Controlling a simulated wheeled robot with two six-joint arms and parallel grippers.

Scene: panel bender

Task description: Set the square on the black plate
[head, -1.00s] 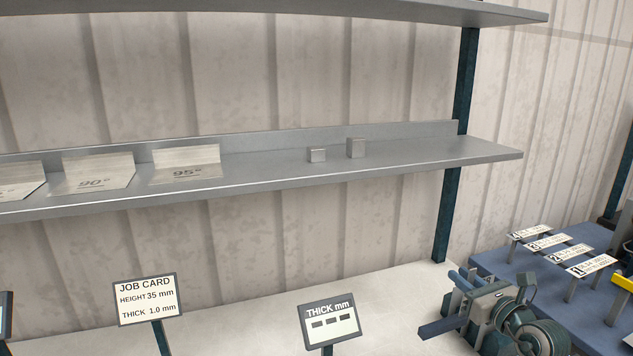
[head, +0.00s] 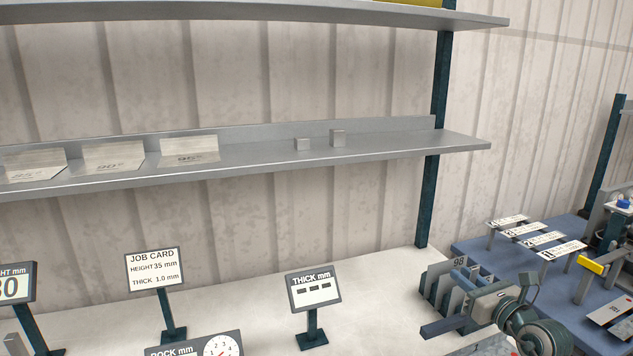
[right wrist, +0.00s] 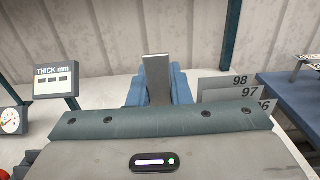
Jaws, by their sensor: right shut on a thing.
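My right gripper (head: 450,325) is at the lower right of the head view, over the pale bench. In the right wrist view, its blue fingers (right wrist: 158,92) are shut on a flat grey metal piece, which I take to be the square (right wrist: 157,72). The piece stands up between the fingers, and its lower part is hidden by the gripper body. I cannot make out the held piece clearly in the head view. I cannot pick out the black plate in either view. My left gripper is not in view.
Upright plates marked 98, 97 and 96 (right wrist: 222,88) stand beside the gripper. The THICK display (head: 314,288) and job card (head: 154,270) stand on the bench (head: 240,300). The shelf (head: 250,166) holds angle pieces and two small blocks. A blue table (head: 480,250) is right.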

